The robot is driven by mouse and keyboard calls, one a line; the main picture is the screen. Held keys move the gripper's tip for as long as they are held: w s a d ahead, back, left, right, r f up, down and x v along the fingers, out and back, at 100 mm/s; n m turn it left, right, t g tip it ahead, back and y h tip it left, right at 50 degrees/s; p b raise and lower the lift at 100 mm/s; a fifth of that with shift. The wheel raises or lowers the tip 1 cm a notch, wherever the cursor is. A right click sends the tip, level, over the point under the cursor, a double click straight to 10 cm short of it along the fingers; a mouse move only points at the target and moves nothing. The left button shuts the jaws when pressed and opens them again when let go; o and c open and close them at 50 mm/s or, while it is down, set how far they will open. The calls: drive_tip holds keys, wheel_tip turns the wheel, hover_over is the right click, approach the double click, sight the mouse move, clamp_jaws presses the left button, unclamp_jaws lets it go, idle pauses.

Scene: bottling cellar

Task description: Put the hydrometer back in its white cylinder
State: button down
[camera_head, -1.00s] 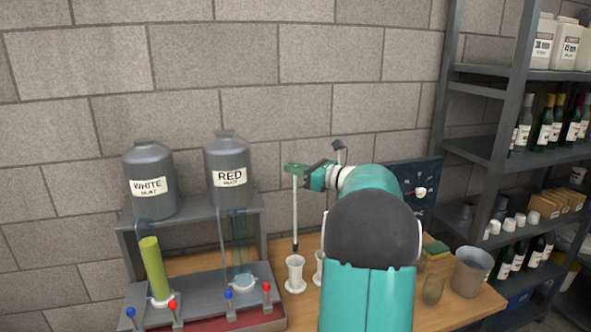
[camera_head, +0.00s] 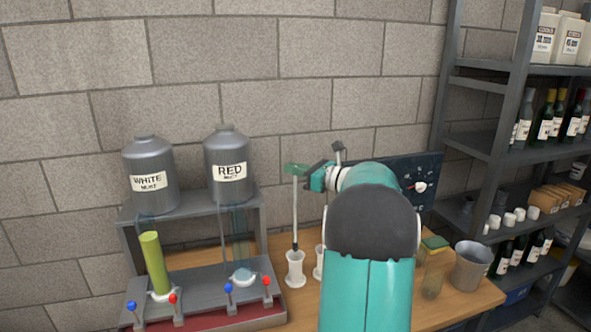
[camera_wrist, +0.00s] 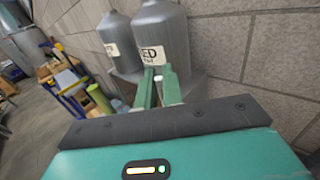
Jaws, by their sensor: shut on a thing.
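My gripper (camera_head: 295,169) is shut on the top of the hydrometer (camera_head: 295,215), a thin pale upright stem with a dark lower end. The hydrometer hangs nearly vertical, its lower end at the mouth of a white cylinder (camera_head: 295,270) with a flared foot on the wooden table. I cannot tell whether the tip is just inside or just above the rim. A second pale cylinder (camera_head: 319,264) stands close to the right, partly hidden by my arm. In the wrist view my green gripper fingers (camera_wrist: 160,74) are close together; the hydrometer's lower part is hidden there.
A filling stand (camera_head: 205,295) with white must (camera_head: 149,178) and red must (camera_head: 228,168) tanks is at left. A green-yellow tube (camera_head: 154,263) leans there. A bottle shelf (camera_head: 490,150) borders the table.

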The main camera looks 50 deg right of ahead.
drive_tip(key=shift+f, duration=0.1)
idle(0.4)
drive_tip(key=shift+f, duration=1.1)
idle(0.4)
drive_tip(key=shift+f, duration=1.4)
drive_tip(key=shift+f, duration=2.5)
drive_tip(key=c, duration=1.5)
unclamp_jaws()
drive_tip(key=shift+o, duration=0.2)
